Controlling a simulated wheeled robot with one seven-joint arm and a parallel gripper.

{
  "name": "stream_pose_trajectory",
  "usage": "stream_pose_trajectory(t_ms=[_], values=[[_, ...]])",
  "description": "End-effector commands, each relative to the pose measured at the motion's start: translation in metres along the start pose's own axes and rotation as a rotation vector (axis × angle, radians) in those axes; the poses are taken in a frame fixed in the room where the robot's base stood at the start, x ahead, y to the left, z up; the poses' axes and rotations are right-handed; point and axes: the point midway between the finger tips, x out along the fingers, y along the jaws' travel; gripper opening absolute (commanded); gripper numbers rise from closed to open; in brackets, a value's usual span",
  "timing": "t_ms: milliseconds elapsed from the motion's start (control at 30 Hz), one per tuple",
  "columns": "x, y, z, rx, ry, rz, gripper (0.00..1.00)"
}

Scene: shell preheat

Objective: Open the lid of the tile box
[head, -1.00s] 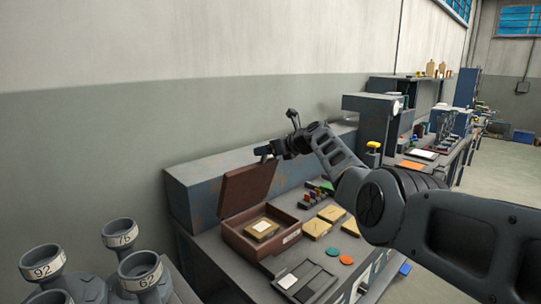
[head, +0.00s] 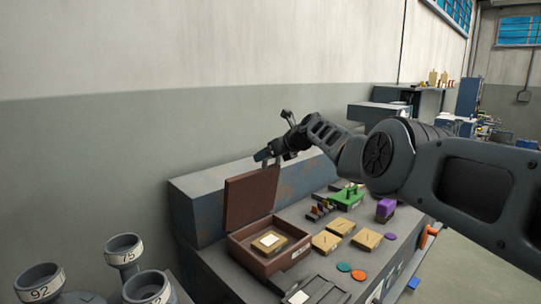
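Several tan tiles (head: 326,241) lie right of the box, with teal and orange discs (head: 344,267) in front. A green item (head: 346,199) and a purple block (head: 386,207) stand farther right. A grey tray (head: 318,292) lies in front. Numbered cups (head: 124,249) stand at left.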

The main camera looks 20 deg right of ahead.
Motion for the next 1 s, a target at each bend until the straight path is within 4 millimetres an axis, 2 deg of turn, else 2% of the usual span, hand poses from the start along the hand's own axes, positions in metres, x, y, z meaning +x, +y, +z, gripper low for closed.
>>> stream_pose_trajectory(t_ms=[33, 333, 367, 500, 1000], values=[[0.004, 0.002, -0.011, 0.004, 0.016, 0.006, 0.29], [0.004, 0.002, -0.011, 0.005, 0.017, 0.007, 0.29], [0.004, 0.002, -0.011, 0.004, 0.017, 0.007, 0.86], [0.003, 0.002, -0.009, 0.003, 0.012, 0.005, 1.00], [-0.004, 0.000, -0.001, 0.002, 0.003, 0.003, 1.00]])
